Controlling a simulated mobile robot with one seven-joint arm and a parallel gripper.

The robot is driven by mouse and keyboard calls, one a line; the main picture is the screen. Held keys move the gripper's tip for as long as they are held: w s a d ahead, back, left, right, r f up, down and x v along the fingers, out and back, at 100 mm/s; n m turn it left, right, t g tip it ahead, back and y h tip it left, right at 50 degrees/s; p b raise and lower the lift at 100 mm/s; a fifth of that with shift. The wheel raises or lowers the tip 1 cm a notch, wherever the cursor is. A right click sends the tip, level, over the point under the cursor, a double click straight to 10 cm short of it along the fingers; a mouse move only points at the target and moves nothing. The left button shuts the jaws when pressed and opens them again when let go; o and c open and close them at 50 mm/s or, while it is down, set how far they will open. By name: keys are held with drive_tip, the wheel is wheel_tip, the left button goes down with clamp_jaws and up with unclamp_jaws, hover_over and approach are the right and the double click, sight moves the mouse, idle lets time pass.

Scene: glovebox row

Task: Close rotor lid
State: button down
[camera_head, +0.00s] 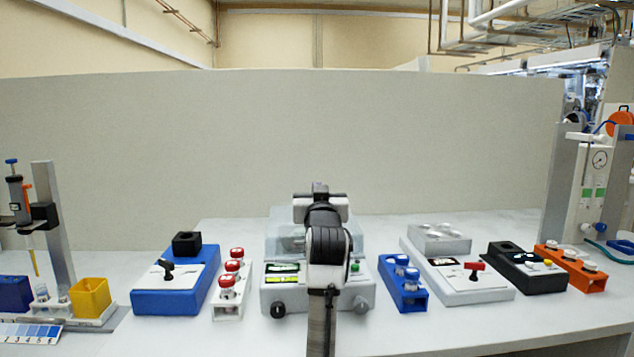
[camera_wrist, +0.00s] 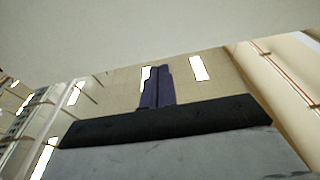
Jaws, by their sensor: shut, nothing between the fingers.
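The centrifuge-like machine (camera_head: 293,293) stands mid-bench, a grey-white box with a small lit display, a green button and knobs on its front. A translucent pale cover (camera_head: 283,226) shows at its top. My arm blocks the middle of the machine, so the rotor is hidden and I cannot tell how far the cover is open. My gripper shows in the wrist view as two dark fingers (camera_wrist: 155,88) pressed together, above a black bar. They are shut and empty. In the head view the fingers are not clearly seen behind my arm.
A blue unit (camera_head: 178,290) and a white rack (camera_head: 228,301) with red-capped tubes stand left of the machine. A blue rack (camera_head: 404,289), a white unit (camera_head: 470,291), a black unit (camera_head: 527,271) and an orange rack (camera_head: 571,272) stand right. A plain wall (camera_head: 400,140) rises behind.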

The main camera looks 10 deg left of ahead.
drive_tip(key=s+f+b, duration=0.1)
drive_tip(key=f, duration=0.1)
drive_tip(key=s+f+b, duration=0.1)
drive_tip(key=f, duration=0.2)
drive_tip(key=s+d+f+b, duration=0.1)
drive_tip(key=f, duration=0.2)
drive_tip(key=shift+s+f, duration=0.1)
drive_tip(key=shift+s, duration=0.25)
